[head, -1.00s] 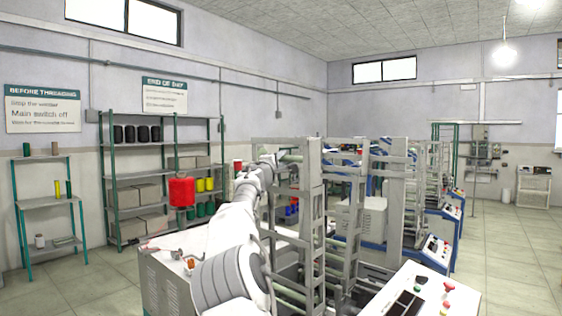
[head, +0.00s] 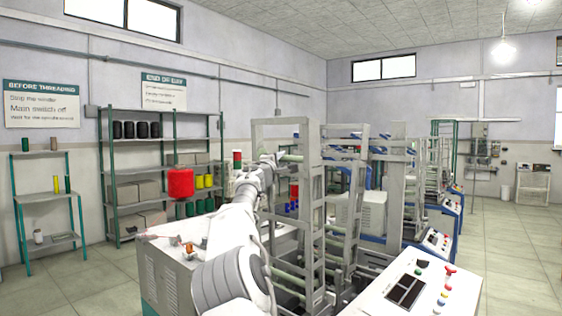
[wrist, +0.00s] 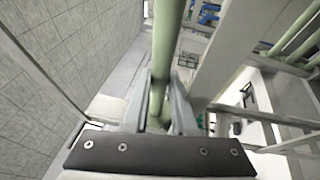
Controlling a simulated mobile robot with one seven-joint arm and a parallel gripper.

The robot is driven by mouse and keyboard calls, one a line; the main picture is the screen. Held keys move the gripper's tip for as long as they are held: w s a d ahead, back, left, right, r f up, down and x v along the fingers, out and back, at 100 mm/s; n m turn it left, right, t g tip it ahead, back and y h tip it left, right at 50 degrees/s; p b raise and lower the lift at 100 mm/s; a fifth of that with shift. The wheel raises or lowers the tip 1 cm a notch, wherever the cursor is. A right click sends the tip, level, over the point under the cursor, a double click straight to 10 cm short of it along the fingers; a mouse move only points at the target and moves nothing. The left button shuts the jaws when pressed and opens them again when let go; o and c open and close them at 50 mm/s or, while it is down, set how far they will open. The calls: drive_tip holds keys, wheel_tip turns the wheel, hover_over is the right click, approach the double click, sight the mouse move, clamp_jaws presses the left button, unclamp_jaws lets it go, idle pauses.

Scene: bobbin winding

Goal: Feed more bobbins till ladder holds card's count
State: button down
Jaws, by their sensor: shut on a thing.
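My gripper (wrist: 158,115) is shut on a pale green tube (wrist: 168,40), which runs lengthwise away between its two fingers in the wrist view. In the head view my arm reaches the upper left of a grey ladder frame (head: 312,200), and a pale green tube (head: 290,157) shows just beyond the wrist. My fingertips cannot be made out there. Other pale green tubes (head: 288,276) lie across the lower frame. A count card cannot be made out.
A grey machine cabinet (head: 160,275) stands at left, a control panel (head: 405,290) at front right. Wall signs (head: 41,103) hang at left. Floor is clear at far left and right.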

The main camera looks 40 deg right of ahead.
wheel_tip(320, 180, down, 4)
drive_tip(key=b, duration=0.4)
drive_tip(key=shift+d+f, duration=0.1)
drive_tip(key=shift+f, duration=0.1)
drive_tip(key=shift+c, duration=1.6)
unclamp_jaws()
drive_tip(key=s+a+r+b, duration=0.3)
drive_tip(key=a+r, duration=0.1)
drive_tip(key=a, duration=0.2)
drive_tip(key=shift+s+a, duration=0.15)
drive_tip(key=shift+s, duration=0.05)
